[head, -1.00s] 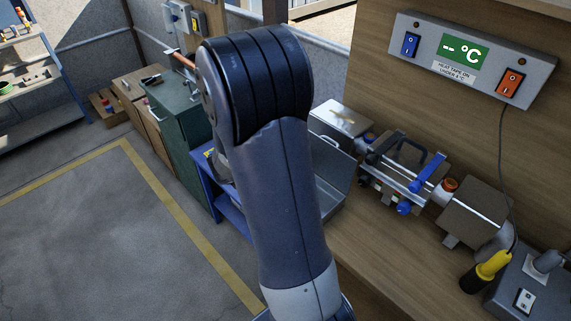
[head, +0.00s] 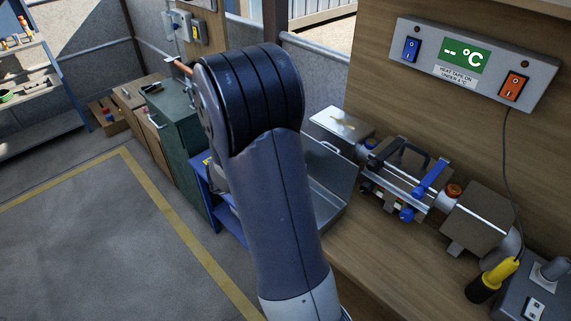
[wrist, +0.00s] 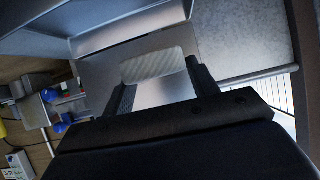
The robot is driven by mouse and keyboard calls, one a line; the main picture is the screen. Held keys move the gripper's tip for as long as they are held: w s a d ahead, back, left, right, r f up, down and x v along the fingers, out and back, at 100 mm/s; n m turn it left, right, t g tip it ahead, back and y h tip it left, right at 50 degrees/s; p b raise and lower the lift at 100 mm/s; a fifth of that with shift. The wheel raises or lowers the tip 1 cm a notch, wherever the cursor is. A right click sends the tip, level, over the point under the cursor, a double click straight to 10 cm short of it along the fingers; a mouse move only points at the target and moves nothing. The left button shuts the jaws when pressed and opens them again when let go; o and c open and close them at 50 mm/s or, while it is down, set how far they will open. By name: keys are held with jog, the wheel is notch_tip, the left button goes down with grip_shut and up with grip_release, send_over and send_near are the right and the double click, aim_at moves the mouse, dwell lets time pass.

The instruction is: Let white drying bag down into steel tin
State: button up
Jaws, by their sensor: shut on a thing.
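The white drying bag (wrist: 153,64) is a pale, ribbed pad between the two fingers of my gripper (wrist: 160,85) in the wrist view. The fingers are shut on it. Behind the bag are smooth grey metal faces of the steel tin (wrist: 125,30). I cannot tell how far the bag is above or inside the tin. In the head view the steel tin (head: 330,172) stands open on the bench, partly hidden behind my arm. My gripper and the bag are hidden by my arm there.
A valve assembly with blue handles (head: 405,180) sits right of the tin. A yellow-handled tool (head: 492,279) and a grey socket box (head: 535,292) are at the bench's right. A temperature panel (head: 470,62) is on the wooden wall. A green cabinet (head: 178,135) stands left.

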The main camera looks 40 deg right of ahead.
jog(key=shift+f+b, duration=1.85)
jog(key=shift+f, duration=1.9)
jog(key=o, duration=1.1)
jog(key=p+v, duration=0.1)
jog(key=v, duration=1)
jog(key=shift+d, duration=0.1)
jog(key=b+x, duration=0.1)
jog(key=x, duration=0.9)
jog(key=shift+d+f, duration=0.1)
jog(key=shift+f, duration=0.05)
jog(key=shift+w+d+r+p, duration=0.1)
jog(key=shift+r+p, duration=0.5)
jog(key=shift+r, duration=0.35)
jog(key=shift+d+r+p, duration=0.15)
jog(key=shift+r+p, duration=0.4)
jog(key=shift+r, duration=0.4)
